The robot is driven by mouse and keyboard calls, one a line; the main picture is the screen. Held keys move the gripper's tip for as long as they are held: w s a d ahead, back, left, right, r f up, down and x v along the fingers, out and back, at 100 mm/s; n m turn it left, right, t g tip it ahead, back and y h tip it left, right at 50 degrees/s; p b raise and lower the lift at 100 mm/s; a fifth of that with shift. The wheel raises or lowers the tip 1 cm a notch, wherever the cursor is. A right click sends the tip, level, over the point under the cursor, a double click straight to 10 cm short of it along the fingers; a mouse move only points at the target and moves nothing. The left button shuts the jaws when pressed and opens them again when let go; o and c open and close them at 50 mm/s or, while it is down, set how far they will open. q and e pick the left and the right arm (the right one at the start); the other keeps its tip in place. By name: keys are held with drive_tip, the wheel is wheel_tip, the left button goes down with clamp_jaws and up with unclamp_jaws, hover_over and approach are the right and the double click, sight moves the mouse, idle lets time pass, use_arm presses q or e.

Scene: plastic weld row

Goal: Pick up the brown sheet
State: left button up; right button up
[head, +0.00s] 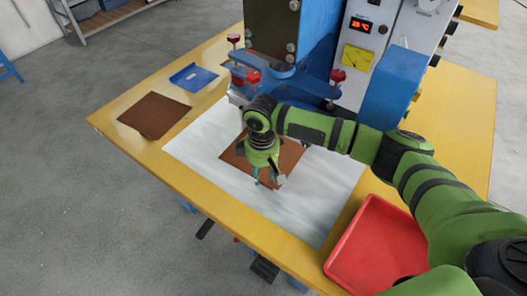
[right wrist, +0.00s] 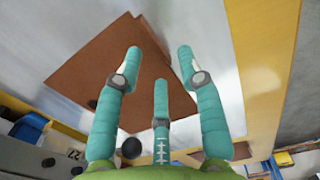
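A square brown sheet (head: 291,154) lies on the white work surface in the middle of the table, partly hidden by my right arm and gripper. My right gripper (head: 268,182) points down at the sheet's near edge. In the right wrist view its three teal fingers are spread apart with nothing between them, and the brown sheet (right wrist: 95,62) shows behind them. I cannot tell whether the fingertips touch it. A second brown sheet (head: 153,115) lies flat on the table's left part. My left gripper is not in view.
A blue and white machine (head: 390,85) with gauges and red knobs stands at the back of the yellow table (head: 225,205). A red tray (head: 375,247) sits at the near right. A small blue plate (head: 194,77) lies near the second sheet.

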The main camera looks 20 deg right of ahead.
sight(262, 184)
wheel_tip(262, 184, down, 3)
drive_tip(key=shift+s+r, duration=0.1)
drive_tip(key=shift+r, duration=0.1)
drive_tip(key=shift+f, duration=0.4)
drive_tip(key=shift+c, duration=0.4)
drive_tip(key=c, duration=0.7)
clamp_jaws()
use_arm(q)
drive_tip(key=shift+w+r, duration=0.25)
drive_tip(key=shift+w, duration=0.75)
use_arm(e)
drive_tip(key=shift+r, duration=0.15)
